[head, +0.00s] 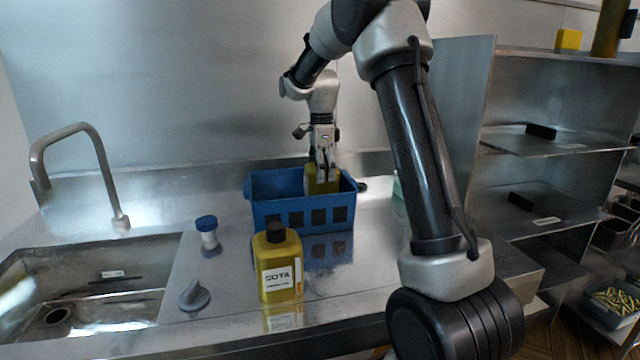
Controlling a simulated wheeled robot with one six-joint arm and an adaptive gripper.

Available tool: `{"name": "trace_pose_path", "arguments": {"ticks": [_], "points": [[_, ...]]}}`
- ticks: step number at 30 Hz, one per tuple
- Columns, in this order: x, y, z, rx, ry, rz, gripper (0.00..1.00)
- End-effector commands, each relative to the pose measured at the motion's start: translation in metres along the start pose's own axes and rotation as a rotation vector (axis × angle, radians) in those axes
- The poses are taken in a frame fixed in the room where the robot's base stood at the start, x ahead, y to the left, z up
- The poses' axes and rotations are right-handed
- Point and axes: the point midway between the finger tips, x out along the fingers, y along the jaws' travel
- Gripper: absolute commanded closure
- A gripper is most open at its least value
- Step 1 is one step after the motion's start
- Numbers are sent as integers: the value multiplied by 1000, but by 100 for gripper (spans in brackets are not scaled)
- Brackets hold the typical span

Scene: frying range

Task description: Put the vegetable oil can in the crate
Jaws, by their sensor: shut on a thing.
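The blue crate (262,214) stands on the steel counter behind the sink's right side. My gripper (323,172) points down over the crate's right half and is shut on a yellow-green can, which I take to be the vegetable oil can (312,184). The can's top part shows above the crate's front wall, inside the crate's outline. Its lower part is hidden behind that wall, so I cannot tell whether it touches the crate floor. No label on it is readable.
A yellow bottle (280,265) with a dark cap and a "SOTA"-like label stands in front of the crate. A blue-capped jar (207,234) and a grey knob-like object (194,296) are left of it. A sink (90,300) with a tap is at left, steel shelves (545,145) at right.

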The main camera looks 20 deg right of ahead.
Motion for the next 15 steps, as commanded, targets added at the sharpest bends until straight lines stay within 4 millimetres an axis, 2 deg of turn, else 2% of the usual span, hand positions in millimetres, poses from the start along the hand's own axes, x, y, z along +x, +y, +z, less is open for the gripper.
{"name": "trace_pose_path", "arguments": {"ticks": [6,15], "points": [[31,1,0,-1,0,3,47],[33,1,0,-1,0,2,47]]}}
